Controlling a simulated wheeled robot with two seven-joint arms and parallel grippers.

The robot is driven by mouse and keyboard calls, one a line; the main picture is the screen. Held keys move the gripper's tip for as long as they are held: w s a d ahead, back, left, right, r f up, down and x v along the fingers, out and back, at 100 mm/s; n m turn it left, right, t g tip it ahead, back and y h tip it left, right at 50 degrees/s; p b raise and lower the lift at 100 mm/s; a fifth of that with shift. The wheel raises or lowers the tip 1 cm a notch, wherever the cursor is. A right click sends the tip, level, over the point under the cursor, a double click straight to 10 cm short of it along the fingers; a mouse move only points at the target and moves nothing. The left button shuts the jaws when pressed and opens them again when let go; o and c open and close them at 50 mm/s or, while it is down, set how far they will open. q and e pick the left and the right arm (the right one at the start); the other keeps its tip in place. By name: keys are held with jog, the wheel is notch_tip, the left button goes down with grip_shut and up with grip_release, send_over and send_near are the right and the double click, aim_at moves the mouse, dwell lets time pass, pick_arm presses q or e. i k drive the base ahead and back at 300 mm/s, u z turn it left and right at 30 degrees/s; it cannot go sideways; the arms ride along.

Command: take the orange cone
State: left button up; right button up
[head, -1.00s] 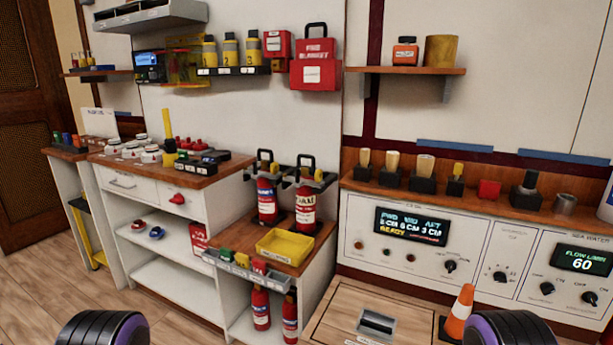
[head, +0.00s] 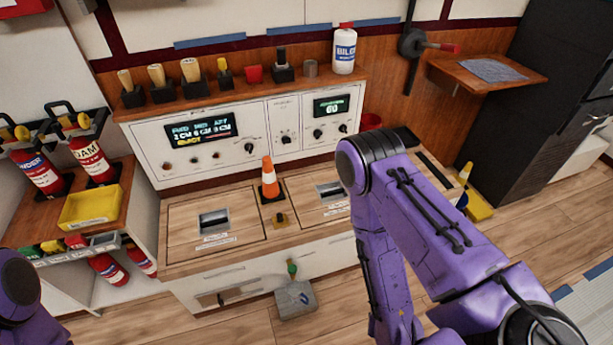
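The orange cone (head: 269,178) has a white band and a dark square base. It stands upright on the wooden top of the low cabinet, between two inset hatches, in front of the control panel. My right arm, purple, reaches in from the lower right and bends right of the cone, apart from it. Its gripper is not visible. Part of my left arm shows at the lower left edge; its gripper is also out of view.
The wooden counter (head: 190,250) has a left hatch handle (head: 214,221) and a right one (head: 330,191). A small yellow-black piece (head: 280,219) sits just in front of the cone. A grey box (head: 296,299) stands on the floor. A yellow tray (head: 89,208) is at left.

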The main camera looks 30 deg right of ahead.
aim_at(271, 190)
jog(key=z, duration=0.25)
jog(key=k, duration=0.35)
jog(key=u, duration=1.45)
jog(key=i, duration=1.15)
jog(key=z, duration=1.1)
jog(key=i, duration=0.6)
jog(key=z, duration=0.6)
